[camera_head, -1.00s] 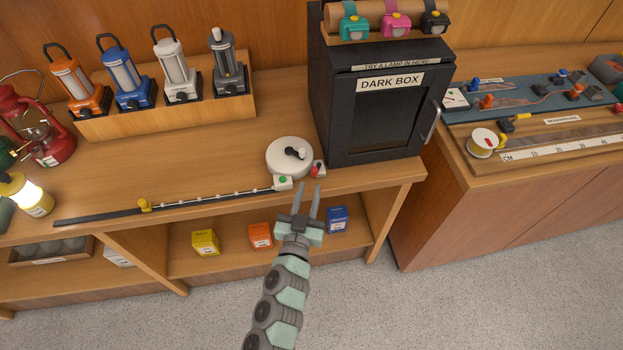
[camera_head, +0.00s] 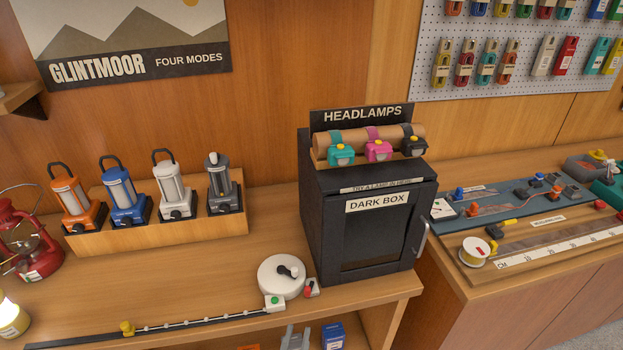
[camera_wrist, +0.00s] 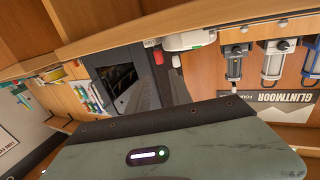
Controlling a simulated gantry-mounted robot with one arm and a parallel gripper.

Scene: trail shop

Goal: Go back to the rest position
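My gripper (camera_head: 296,338) shows only as two fingertips at the bottom edge of the head view, with a gap between them. They are in front of the counter's front edge, below the white round reel (camera_head: 281,276). Nothing shows between the fingertips. The rest of my arm is out of the head view. In the wrist view, the grey-green housing of my wrist fills the lower part.
The dark box (camera_head: 325,233) stands right of the reel, its door shut. Several lanterns stand on a wooden stand (camera_head: 160,236) at left. A black rail (camera_head: 190,323) lies along the counter front. A test bench (camera_head: 520,250) is at right.

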